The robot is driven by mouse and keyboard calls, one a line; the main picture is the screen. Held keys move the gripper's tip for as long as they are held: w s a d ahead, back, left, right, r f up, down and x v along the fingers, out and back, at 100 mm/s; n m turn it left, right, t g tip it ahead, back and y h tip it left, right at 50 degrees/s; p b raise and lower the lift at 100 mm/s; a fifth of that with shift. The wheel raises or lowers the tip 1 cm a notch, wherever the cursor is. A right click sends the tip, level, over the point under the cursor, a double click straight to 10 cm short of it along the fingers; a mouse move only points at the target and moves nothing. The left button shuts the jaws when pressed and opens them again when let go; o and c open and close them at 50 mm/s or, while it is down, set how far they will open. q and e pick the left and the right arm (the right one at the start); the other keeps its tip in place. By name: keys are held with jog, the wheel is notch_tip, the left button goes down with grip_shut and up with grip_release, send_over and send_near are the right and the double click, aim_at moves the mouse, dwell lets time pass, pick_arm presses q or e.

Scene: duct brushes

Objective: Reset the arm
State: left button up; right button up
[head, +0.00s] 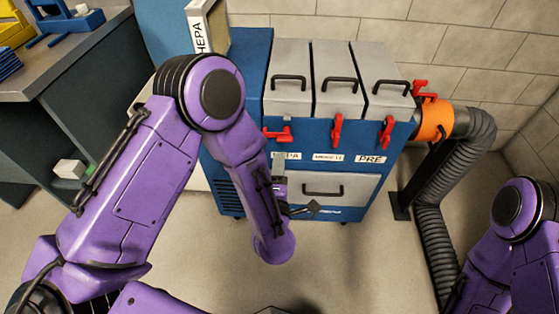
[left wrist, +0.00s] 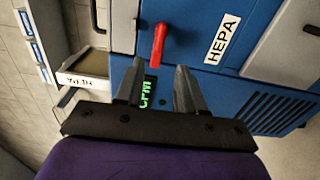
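The blue filter unit (head: 240,55) stands ahead, with grey lids (head: 337,80) on top, red latches (head: 337,131) and a drawer front (head: 325,190) below. My left arm bends down in front of the unit and hides part of its left side. My left gripper (head: 302,209) is near the drawer front in the head view. In the left wrist view its fingers (left wrist: 158,78) are apart with nothing between them. Behind them are a red latch (left wrist: 159,42), green display text and the HEPA label (left wrist: 221,37). My right arm shows at the right edge; its gripper is outside the view.
A HEPA-labelled box (head: 208,28) stands at the back left. A grey hose (head: 432,220) with an orange collar (head: 433,120) runs down the unit's right side. A bench (head: 85,75) holding blue and yellow items is at the left. Floor in front is clear.

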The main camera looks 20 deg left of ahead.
dwell(0.3)
pick_arm(q)
jog(key=s+a+f+m+g+h+p, duration=0.3)
jog(key=s+a+f+m+g+p, duration=0.25)
jog(key=s+f+m+g, duration=0.5)
jog(key=s+a+f+m+g+p, duration=0.1)
jog(key=s+a, duration=0.3)
jog(key=s, duration=0.4)
jog(key=s+a+f+m+g+y+p, duration=0.1)
jog(key=s+a+m+g+p, duration=0.1)
jog(key=s+a, duration=0.3)
jog(key=s+m+p, duration=0.1)
jog(key=s, duration=0.1)
jog(key=shift+s+a+f+g, duration=0.2)
jog(key=shift+s+g, duration=0.15)
jog(key=shift+s, duration=0.05)
jog(key=shift+w, duration=0.1)
